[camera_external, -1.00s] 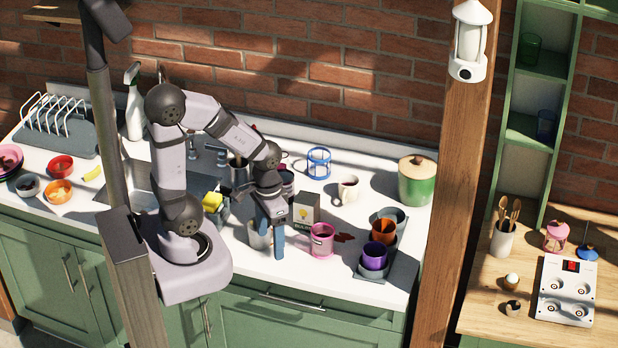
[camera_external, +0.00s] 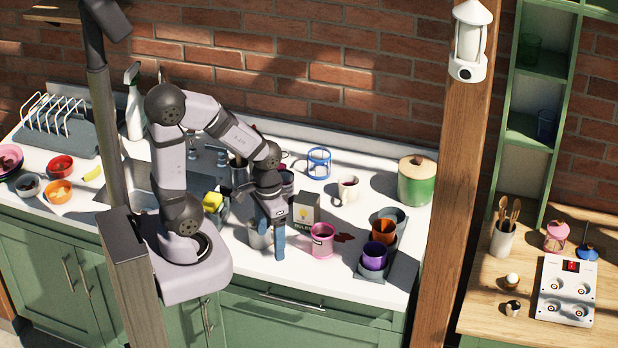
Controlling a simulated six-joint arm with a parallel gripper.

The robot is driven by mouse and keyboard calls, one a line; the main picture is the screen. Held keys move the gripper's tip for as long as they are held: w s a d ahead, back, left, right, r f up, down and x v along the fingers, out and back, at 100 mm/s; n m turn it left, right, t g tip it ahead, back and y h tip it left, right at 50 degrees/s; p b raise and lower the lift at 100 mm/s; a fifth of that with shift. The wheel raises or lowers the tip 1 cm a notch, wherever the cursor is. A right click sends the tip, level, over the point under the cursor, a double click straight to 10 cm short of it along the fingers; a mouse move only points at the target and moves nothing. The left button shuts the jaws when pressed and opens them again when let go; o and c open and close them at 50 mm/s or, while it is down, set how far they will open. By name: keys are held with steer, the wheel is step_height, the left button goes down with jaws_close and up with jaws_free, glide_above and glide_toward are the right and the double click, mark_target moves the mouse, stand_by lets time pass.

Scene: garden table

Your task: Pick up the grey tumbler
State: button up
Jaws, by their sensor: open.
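A light grey tumbler (camera_external: 259,240) stands upright on the white counter near its front edge, in the middle of the view. My gripper (camera_external: 271,238) points down at it and is open. One blue finger shows just to the right of the tumbler, and the gripper covers part of the tumbler's upper side. The other finger is not clear, so I cannot tell whether the tumbler is between the fingers or touched by them.
A pink mug (camera_external: 322,241) stands close on the right, and a small box (camera_external: 306,208) stands behind. A tray (camera_external: 372,277) holds purple, orange and blue-grey cups. A sink holder with a yellow sponge (camera_external: 212,201) is on the left. A white mug (camera_external: 348,189) stands farther back.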

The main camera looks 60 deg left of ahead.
steer(key=n+t+h+b, duration=0.2)
steer(key=n+t+h, duration=0.65)
steer(key=n, duration=2.15)
glide_toward(248, 224)
steer(key=w+d+f+t+y, duration=0.2)
steer(key=d, duration=0.1)
steer(key=w+d+f+t+y, duration=0.1)
steer(key=shift+w+d+y, duration=0.25)
steer(key=shift+d, duration=0.15)
steer(key=shift+s+f+n+t+y+p, duration=0.1)
steer(key=shift+s+n+t+y+p, duration=0.2)
steer(key=shift+n, duration=0.25)
steer(key=shift+s+f+n+t+y+p, duration=0.1)
steer(key=shift+s+n+t+y, duration=0.1)
steer(key=shift+n+t+y, duration=0.3)
steer(key=shift+d+b+x, duration=0.2)
steer(key=shift+b+x, duration=0.45)
steer(key=shift+x, duration=1.2)
steer(key=shift+d+b+x, duration=0.2)
steer(key=shift+b+x, duration=0.45)
steer(key=shift+x, duration=1.2)
steer(key=shift+s, duration=0.1)
